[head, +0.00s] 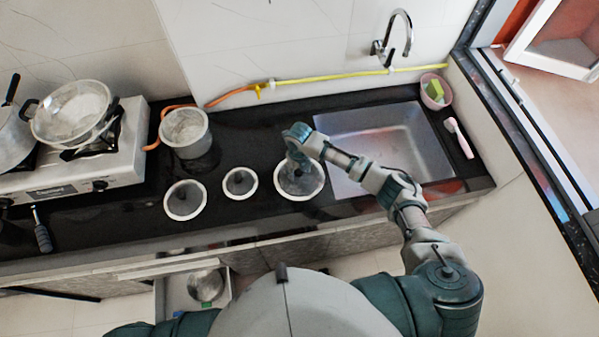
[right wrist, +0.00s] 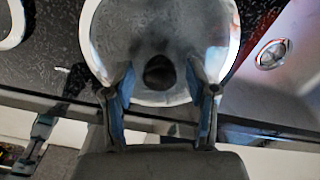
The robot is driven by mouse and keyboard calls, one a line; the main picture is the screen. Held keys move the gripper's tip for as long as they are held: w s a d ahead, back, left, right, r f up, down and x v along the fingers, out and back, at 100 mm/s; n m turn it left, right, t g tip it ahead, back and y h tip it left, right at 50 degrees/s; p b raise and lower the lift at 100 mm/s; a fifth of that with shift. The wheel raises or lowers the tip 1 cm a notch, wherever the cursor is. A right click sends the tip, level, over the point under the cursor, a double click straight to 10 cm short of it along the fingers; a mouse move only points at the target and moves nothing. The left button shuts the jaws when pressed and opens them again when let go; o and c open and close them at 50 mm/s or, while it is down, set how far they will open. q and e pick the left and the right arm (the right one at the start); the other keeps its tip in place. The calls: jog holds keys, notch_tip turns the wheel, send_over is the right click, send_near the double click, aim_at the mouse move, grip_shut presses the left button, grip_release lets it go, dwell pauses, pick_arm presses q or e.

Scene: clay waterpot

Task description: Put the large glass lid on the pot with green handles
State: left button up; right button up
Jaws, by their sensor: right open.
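Three round glass lids with pale rims and dark knobs lie on the black counter: a left one (head: 185,200), a small middle one (head: 240,183) and a large right one (head: 313,187). My right gripper (head: 298,172) is over the right lid. In the right wrist view, this lid (right wrist: 160,25) has its dark knob (right wrist: 159,72) between the open fingers of my right gripper (right wrist: 160,82); contact cannot be told. A wide metal pot (head: 72,112) stands on the stove; green handles cannot be made out. My left gripper is not in view.
A stove (head: 120,150) stands at left with another pot (head: 10,140). A tall pot (head: 185,132) stands behind the left lid. A sink (head: 415,145) is at right, with a pink bowl (head: 436,92) beyond. A hose (head: 330,78) runs along the wall.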

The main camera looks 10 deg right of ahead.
aim_at(298, 172)
notch_tip(298, 172, up, 17)
jog(key=shift+a+b, duration=0.15)
jog(key=shift+b, duration=0.2)
jog(key=shift+s, duration=0.1)
